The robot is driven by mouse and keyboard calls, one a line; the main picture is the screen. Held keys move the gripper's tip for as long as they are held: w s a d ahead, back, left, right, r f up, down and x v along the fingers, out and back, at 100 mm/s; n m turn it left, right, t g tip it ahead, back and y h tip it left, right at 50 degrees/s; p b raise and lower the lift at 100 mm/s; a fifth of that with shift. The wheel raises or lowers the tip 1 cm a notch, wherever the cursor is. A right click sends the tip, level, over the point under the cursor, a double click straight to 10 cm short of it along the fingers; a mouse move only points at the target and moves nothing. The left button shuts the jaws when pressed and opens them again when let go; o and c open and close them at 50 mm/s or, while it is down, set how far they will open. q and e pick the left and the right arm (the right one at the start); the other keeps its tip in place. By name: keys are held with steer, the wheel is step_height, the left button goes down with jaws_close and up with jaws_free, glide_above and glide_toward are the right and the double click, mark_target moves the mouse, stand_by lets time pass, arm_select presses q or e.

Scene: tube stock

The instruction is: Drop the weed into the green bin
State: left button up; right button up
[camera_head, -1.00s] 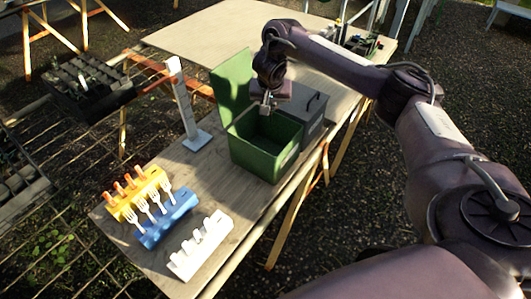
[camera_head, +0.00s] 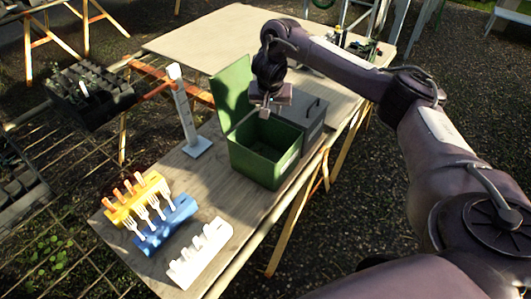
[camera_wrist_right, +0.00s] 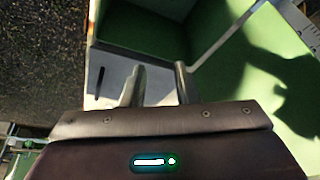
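The green bin (camera_head: 258,162) stands on the wooden table with its green lid (camera_head: 232,92) raised. My right gripper (camera_head: 267,110) points down over the bin's open top, near the back rim. In the right wrist view, the two fingers of the right gripper (camera_wrist_right: 160,84) are apart with nothing visible between them. The bin's green wall (camera_wrist_right: 150,30) shows beyond them. I cannot make out a weed in either view, and part of the bin's inside is hidden. My left gripper is out of view.
A grey lidded box (camera_head: 306,113) stands beside the bin. A white post (camera_head: 184,112) stands on the left. A dark seedling tray (camera_head: 92,95) is farther left.

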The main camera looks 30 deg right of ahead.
steer(key=p+v, duration=0.3)
steer(key=v, duration=0.2)
steer(key=shift+s+a+r+p, duration=0.1)
steer(key=shift+s+r+p, duration=0.05)
steer(key=shift+r+p, duration=0.2)
